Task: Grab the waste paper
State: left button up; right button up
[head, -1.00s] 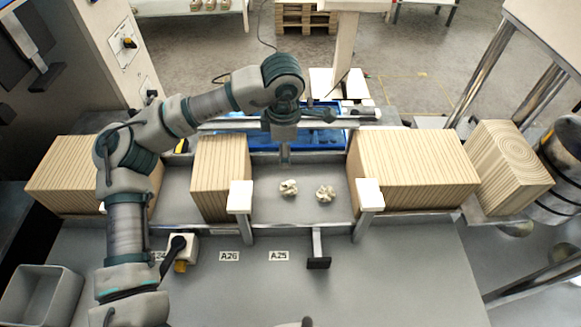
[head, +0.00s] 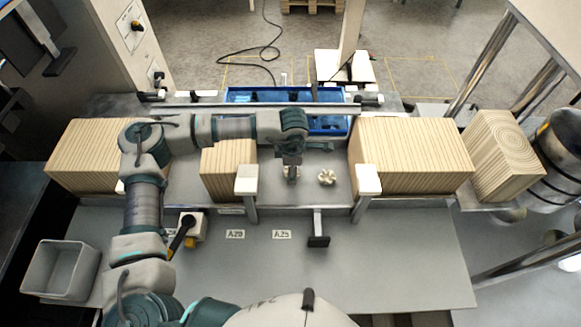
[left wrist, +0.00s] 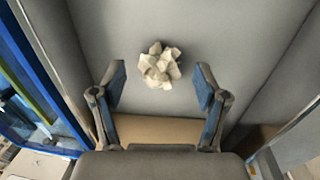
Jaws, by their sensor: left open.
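In the head view the right ball (head: 327,177) shows clear. In the left wrist view one paper ball (left wrist: 160,65) lies on the grey surface, just beyond the gap between the open fingers (left wrist: 160,88). The fingers stand on either side of it and do not touch it. My left gripper is empty. My right gripper is not in view.
Wood-grain blocks flank the gap on the left (head: 228,160) and right (head: 412,158). White-capped posts (head: 247,181) (head: 368,180) stand at the front edge. A blue tray (head: 328,126) lies behind; a grey bin (head: 60,270) stands at front left.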

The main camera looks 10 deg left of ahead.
pick_arm(q)
jog(key=shift+w+d+f, duration=0.1)
jog(key=shift+f, duration=0.45)
jog(key=shift+w+d+f, duration=0.1)
jog(key=shift+d+f, duration=0.1)
jog(key=shift+f, duration=0.05)
jog(key=c, duration=0.7)
jog(key=shift+a, duration=0.2)
jog(key=shift+c, duration=0.7)
